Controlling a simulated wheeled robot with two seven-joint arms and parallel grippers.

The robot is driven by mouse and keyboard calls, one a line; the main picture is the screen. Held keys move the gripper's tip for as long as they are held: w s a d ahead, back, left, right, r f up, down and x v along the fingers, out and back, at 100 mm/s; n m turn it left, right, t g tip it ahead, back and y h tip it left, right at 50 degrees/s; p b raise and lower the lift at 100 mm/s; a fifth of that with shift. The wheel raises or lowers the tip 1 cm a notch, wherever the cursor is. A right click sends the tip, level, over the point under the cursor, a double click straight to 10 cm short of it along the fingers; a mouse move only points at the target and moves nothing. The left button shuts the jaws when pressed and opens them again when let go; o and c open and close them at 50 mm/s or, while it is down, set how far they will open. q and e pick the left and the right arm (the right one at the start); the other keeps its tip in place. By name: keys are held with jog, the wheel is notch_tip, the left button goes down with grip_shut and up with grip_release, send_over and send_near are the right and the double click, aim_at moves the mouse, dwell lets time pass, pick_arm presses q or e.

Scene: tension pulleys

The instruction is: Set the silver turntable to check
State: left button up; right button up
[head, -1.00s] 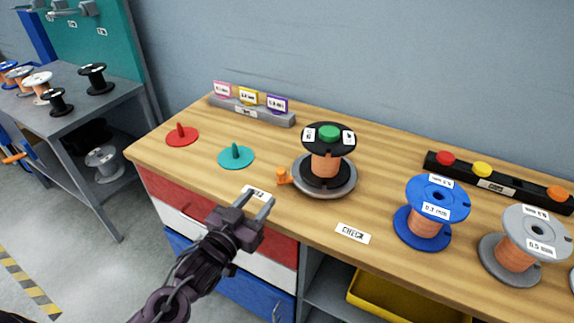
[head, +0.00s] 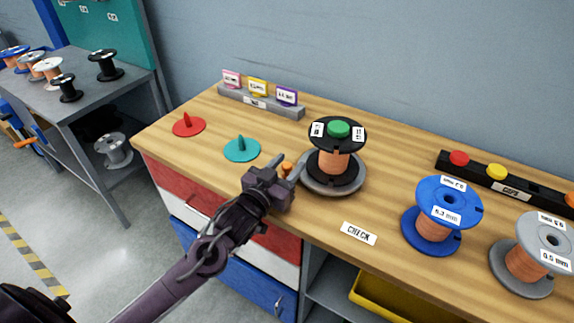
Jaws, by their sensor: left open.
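The silver turntable (head: 354,186) is a round grey disc on the wooden bench. A black spool with copper wire (head: 334,162) and a green cap (head: 339,129) stands upright on it. An orange knob (head: 287,169) shows at the turntable's left edge. A white CHECK label (head: 359,233) lies on the bench in front, to the right of the turntable. My left gripper (head: 287,170) is open, its fingers at the orange knob, one on each side as seen here. Whether they touch it is unclear. The other label near the knob is hidden behind my gripper. My right gripper is not in view.
A blue spool (head: 435,218) and a grey spool (head: 527,258) stand on the right. A red disc (head: 189,126) and a teal disc (head: 242,149) lie on the left. A tag rack (head: 262,104) and a black strip with caps (head: 510,185) stand behind.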

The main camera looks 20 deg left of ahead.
pick_arm(q)
jog(key=shift+w, duration=0.1)
grip_shut()
dwell(0.5)
